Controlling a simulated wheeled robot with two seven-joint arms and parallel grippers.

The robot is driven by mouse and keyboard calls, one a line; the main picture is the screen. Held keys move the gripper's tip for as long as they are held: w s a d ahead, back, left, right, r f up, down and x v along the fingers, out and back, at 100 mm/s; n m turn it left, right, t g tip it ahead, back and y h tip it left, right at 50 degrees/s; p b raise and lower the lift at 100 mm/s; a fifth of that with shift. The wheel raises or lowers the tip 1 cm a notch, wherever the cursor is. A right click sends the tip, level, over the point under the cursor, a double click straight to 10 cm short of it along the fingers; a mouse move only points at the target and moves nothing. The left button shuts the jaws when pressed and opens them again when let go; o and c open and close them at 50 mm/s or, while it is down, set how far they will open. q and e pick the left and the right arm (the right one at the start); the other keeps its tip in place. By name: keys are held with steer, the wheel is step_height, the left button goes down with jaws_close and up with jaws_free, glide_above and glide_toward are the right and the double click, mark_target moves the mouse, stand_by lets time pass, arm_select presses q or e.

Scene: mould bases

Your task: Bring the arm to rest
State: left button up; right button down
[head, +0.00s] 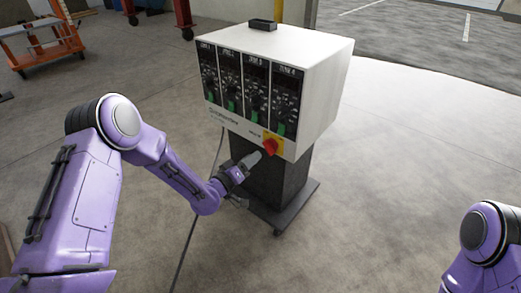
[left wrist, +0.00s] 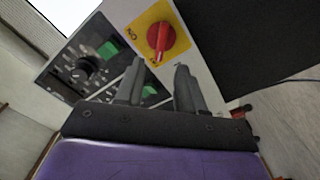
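A white control cabinet (head: 320,52) with a row of dark dial panels stands on a dark pedestal in the head view. A red rotary knob (head: 270,146) on a yellow plate sits at the lower right of its front. The knob (left wrist: 160,36) also shows in the left wrist view, just beyond the fingertips. My left gripper (head: 254,158) is just below and left of the knob. In the left wrist view my left gripper (left wrist: 160,68) has its fingers apart with nothing between them. Contact with the cabinet cannot be seen. My right gripper is out of view.
The dark pedestal (head: 284,182) stands on a base plate on the concrete floor. A cable runs along the floor left of it. An orange trolley (head: 45,45) stands at the far left. The floor right of the cabinet is clear.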

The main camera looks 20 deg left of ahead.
arm_select(q)
steer(key=v, duration=0.3)
stand_by(0.4)
